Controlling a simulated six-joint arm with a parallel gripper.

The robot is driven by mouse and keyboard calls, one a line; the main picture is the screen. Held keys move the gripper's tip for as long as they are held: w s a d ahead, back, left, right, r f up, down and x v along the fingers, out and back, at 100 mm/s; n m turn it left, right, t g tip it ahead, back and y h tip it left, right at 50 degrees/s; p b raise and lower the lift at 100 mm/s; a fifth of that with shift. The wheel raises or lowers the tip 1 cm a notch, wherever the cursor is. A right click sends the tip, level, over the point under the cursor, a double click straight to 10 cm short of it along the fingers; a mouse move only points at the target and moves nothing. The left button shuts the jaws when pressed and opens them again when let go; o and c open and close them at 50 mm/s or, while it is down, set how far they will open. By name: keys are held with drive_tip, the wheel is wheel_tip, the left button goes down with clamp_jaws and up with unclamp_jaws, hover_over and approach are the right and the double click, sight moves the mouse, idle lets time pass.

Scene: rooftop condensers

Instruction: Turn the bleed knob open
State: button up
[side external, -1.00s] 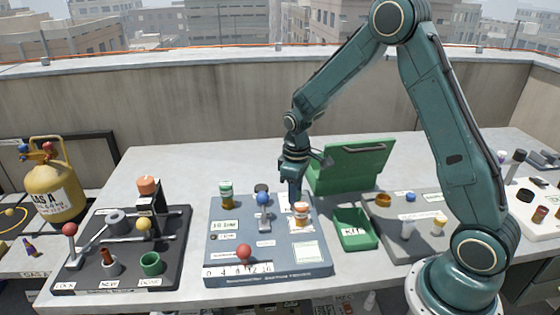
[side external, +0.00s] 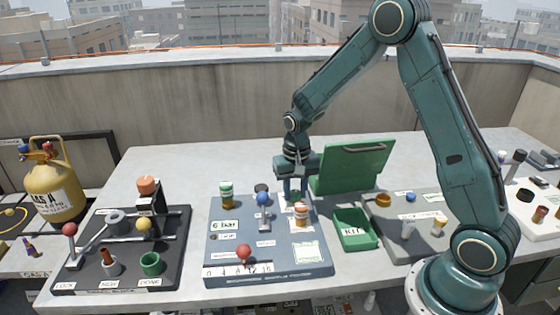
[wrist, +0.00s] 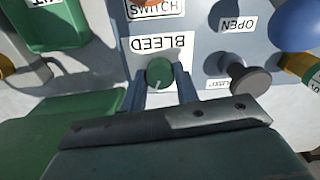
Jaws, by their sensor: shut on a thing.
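The bleed knob is a small round green knob (wrist: 160,72) with a pale pointer line, beside the BLEED label (wrist: 160,43) in the wrist view. My gripper (wrist: 162,88) has its two fingers on either side of the knob and is shut on it. The pointer line runs towards the gripper body. In the side external view my gripper (side external: 295,198) points straight down at the back of the blue-grey panel (side external: 268,276). The knob itself is hidden there behind the fingers and an orange-and-white switch (side external: 301,214).
A blue-topped lever (side external: 262,200) and a green-and-white cylinder (side external: 226,194) stand left of my gripper. The open green kit box (side external: 355,237) is to the right. A dark round knob (wrist: 247,80) sits near the OPEN label. A red-topped lever (side external: 244,255) is at the front.

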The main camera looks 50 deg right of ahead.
sight(295, 192)
drive_tip(key=shift+m, duration=1.9)
drive_tip(key=o, duration=1)
drive_tip(key=shift+r, duration=0.2)
drive_tip(key=shift+r, duration=6.75)
drive_tip(key=shift+r, duration=0.1)
